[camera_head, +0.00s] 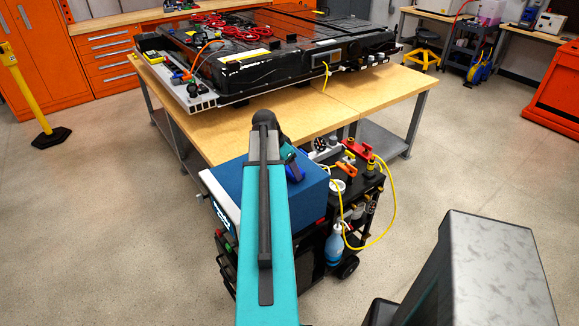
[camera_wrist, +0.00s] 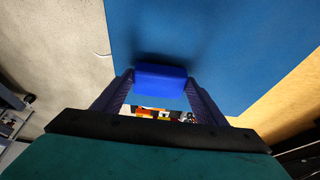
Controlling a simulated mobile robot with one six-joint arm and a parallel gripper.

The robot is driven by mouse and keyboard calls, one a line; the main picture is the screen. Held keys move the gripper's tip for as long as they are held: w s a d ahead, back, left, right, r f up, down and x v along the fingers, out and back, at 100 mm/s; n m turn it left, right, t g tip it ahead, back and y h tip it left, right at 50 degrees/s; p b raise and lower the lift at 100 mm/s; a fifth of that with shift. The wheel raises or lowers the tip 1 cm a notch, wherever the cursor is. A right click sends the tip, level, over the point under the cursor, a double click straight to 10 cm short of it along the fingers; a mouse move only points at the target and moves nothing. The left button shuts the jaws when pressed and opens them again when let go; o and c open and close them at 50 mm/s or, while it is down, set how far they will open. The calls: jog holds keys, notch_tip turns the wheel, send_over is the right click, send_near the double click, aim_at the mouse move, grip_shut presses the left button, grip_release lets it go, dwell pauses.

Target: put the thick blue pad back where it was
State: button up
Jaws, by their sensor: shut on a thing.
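The thick blue pad (camera_wrist: 160,77) is a bright blue block between the two fingers of my gripper (camera_wrist: 160,82) in the wrist view. My gripper is shut on it. Behind the pad is a wide, darker blue surface (camera_wrist: 225,40), with a dark shadow close to the pad. I cannot tell whether the pad touches that surface. In the head view my gripper (camera_head: 292,168) is mostly hidden behind my teal arm, over the blue top (camera_head: 312,195) of a tool cart. The pad is hard to make out there.
The cart's right side holds a red-and-orange tool (camera_head: 352,155), a yellow cable (camera_head: 393,215) and a blue bottle (camera_head: 334,245). Behind it stands a wooden workbench (camera_head: 235,135) bearing a large black battery pack (camera_head: 285,60). A yellow post (camera_head: 30,100) stands left.

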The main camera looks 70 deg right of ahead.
jog(key=shift+f, duration=0.3)
jog(key=o, duration=1)
jog(key=shift+o, duration=0.2)
jog(key=shift+r, duration=0.1)
jog(key=shift+r, duration=0.15)
jog(key=b+v, duration=0.2)
jog(key=v, duration=1)
jog(key=shift+b, duration=0.3)
